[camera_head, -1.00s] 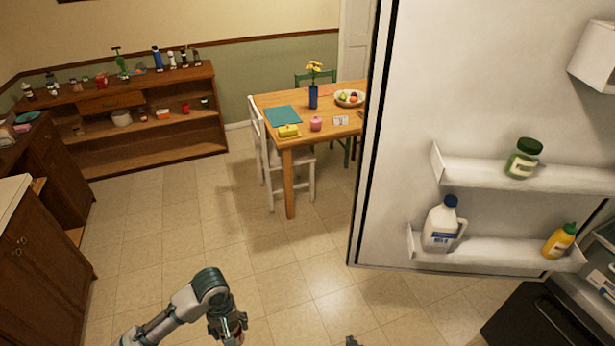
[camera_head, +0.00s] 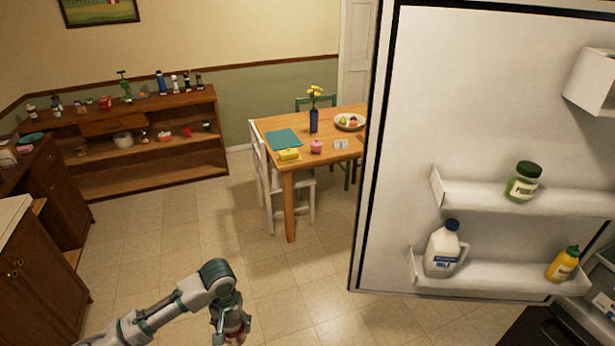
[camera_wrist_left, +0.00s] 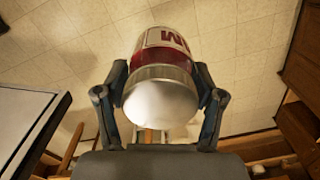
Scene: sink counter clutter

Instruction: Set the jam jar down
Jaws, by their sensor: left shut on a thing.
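My left gripper (camera_head: 234,326) is low in the middle of the head view, over the floor. It is shut on the jam jar (camera_wrist_left: 165,70), which has a red and white label and a pale, shiny end. In the left wrist view the two fingers clasp the jar from both sides. In the head view only a small red part of the jar shows below the fingers. My right gripper is not in view.
The open fridge door (camera_head: 475,80) stands at right, its shelves holding a green-lidded jar (camera_head: 523,182), a milk jug (camera_head: 444,250) and a mustard bottle (camera_head: 563,264). A dining table (camera_head: 300,170) and cluttered wooden shelf (camera_head: 150,180) stand behind. The floor between is clear.

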